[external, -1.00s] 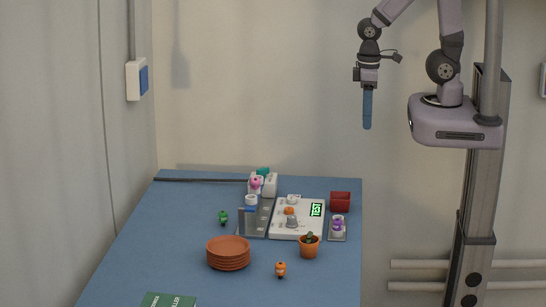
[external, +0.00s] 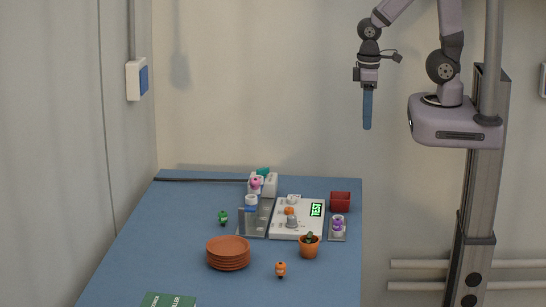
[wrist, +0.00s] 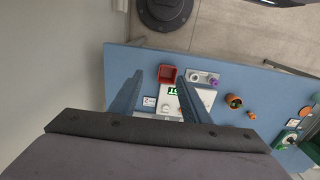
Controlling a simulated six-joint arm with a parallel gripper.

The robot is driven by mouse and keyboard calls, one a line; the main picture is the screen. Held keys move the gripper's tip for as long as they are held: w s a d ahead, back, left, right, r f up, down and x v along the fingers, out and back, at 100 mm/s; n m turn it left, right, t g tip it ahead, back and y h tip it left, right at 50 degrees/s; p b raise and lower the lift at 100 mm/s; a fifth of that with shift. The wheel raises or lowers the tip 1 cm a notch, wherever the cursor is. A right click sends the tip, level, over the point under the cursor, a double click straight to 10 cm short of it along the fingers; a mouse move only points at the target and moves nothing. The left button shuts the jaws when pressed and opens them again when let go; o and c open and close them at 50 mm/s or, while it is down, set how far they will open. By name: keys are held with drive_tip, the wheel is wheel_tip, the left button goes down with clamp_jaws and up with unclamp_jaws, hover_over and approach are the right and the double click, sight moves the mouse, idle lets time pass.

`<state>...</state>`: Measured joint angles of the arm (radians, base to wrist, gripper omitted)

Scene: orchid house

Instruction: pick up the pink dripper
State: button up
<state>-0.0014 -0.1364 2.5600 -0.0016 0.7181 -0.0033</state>
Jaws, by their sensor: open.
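The pink dripper (external: 256,183) is a small rounded pink piece at the back of the blue table in the external view, just in front of the white block of a rack. I cannot make it out in the wrist view, where my fingers and gripper body cover part of the table. My gripper (external: 367,124) hangs pointing down, high above and to the right of the table. In the wrist view my gripper (wrist: 160,74) has its two blue fingers spread apart with nothing held between them.
A white device (external: 282,232) with a green display, a red box (external: 340,202), a purple dripper (external: 337,226), a potted plant (external: 309,250), stacked terracotta saucers (external: 228,255), a green dripper (external: 223,218) and an orange dripper (external: 281,269) stand nearby. The table's left side is mostly clear.

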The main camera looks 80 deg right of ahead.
drive_tip(key=w+a+f+h+b, duration=0.1)
drive_tip(key=w+f+h+b, duration=0.2)
drive_tip(key=w+f+b, duration=0.6)
drive_tip(key=m+t+h+b, duration=0.7)
drive_tip(key=t+b, duration=0.2)
drive_tip(key=b, duration=0.7)
approach(258, 182)
drive_tip(key=shift+x, duration=4.05)
drive_tip(key=shift+w+d+f, duration=0.2)
drive_tip(key=shift+w+d, duration=0.2)
drive_tip(key=shift+d, duration=0.1)
